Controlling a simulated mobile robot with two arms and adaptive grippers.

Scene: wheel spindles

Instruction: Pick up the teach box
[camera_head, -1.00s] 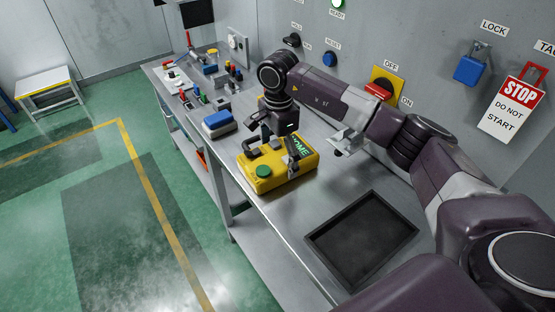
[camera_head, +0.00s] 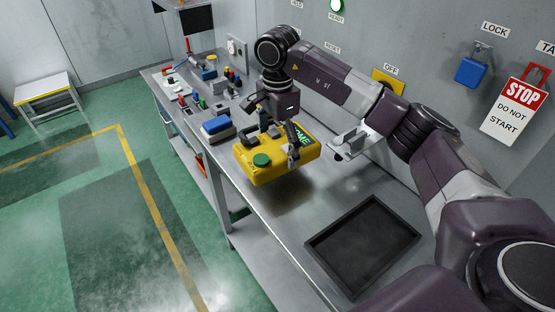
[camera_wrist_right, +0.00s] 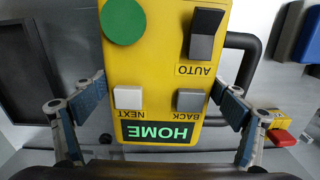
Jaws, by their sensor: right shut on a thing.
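The teach box (camera_head: 268,166) is a yellow box with a green round button, a dark rocker switch and a lit green HOME display. In the head view it hangs tilted a little above the bench, with a shadow below it. My right gripper (camera_head: 278,141) reaches down over it and is shut on it. In the right wrist view the teach box (camera_wrist_right: 165,85) fills the middle, its labels upside down. A finger of my right gripper (camera_wrist_right: 164,112) lies at each side of it. My left gripper is not in view.
An empty black tray (camera_head: 316,239) lies on the metal bench (camera_head: 262,205) in front. A blue-and-grey block (camera_head: 217,128) and several small parts stand further back. The wall carries switches, a blue lock (camera_head: 471,72) and a STOP sign (camera_head: 514,110). A stool (camera_head: 46,95) stands far left.

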